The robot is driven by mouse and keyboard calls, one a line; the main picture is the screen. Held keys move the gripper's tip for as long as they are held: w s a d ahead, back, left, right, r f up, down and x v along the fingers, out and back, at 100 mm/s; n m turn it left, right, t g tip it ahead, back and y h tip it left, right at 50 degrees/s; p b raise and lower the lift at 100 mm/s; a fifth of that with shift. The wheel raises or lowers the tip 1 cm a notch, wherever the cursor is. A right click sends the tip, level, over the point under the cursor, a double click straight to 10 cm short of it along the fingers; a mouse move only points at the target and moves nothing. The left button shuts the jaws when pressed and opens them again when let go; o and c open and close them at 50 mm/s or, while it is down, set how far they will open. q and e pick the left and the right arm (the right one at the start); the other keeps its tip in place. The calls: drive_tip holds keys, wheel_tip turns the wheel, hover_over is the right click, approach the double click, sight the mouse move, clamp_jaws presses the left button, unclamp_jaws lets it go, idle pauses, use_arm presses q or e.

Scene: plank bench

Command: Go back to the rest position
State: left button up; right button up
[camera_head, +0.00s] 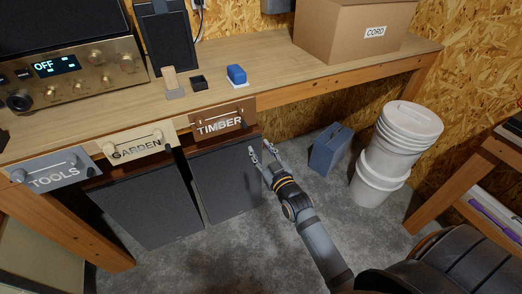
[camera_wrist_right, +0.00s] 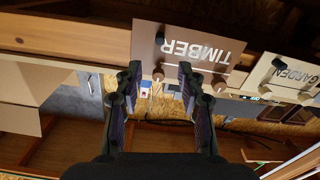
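My right gripper (camera_head: 262,157) is open and empty, low in front of the bench, just below and right of the brown TIMBER drawer (camera_head: 222,121). In the right wrist view its two fingers (camera_wrist_right: 158,82) stand apart with nothing held between them. The TIMBER drawer front (camera_wrist_right: 178,36) shows upside down beyond the fingertips, with its bar handle near them. The gripper looks apart from the handle. My left gripper is not in view.
The bench (camera_head: 270,55) bears a cardboard CORD box (camera_head: 345,35), a radio (camera_head: 75,70) and a blue block (camera_head: 236,73). GARDEN (camera_head: 132,147) and TOOLS (camera_head: 55,173) drawers are left of TIMBER. Dark speakers (camera_head: 145,205), a blue-grey case (camera_head: 330,148) and white buckets (camera_head: 385,160) stand on the floor.

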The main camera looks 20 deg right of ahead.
idle(0.3)
drive_tip(key=s+d+f+m+g+p, duration=0.1)
drive_tip(key=s+f+g+p, duration=0.4)
drive_tip(key=f, duration=0.9)
drive_tip(key=s+d+f+g+p, duration=0.1)
drive_tip(key=s+d+f+g, duration=0.15)
drive_tip(key=s+f, duration=0.75)
drive_tip(key=s+f+g+p, duration=0.1)
drive_tip(key=s+f+g, duration=0.2)
drive_tip(key=s+f, duration=0.3)
drive_tip(key=s+d+f+g+h+p, duration=0.1)
drive_tip(key=s+f, duration=0.5)
drive_tip(key=s, duration=0.8)
drive_tip(key=s+d+f+g+p, duration=0.1)
drive_tip(key=s+f+g+p, duration=0.2)
drive_tip(key=s, duration=0.7)
wheel_tip(320, 180, down, 4)
drive_tip(key=shift+d+r+m+g, duration=0.15)
drive_tip(key=shift+m+g, duration=0.25)
drive_tip(key=shift+g, duration=0.75)
drive_tip(key=shift+w, duration=0.1)
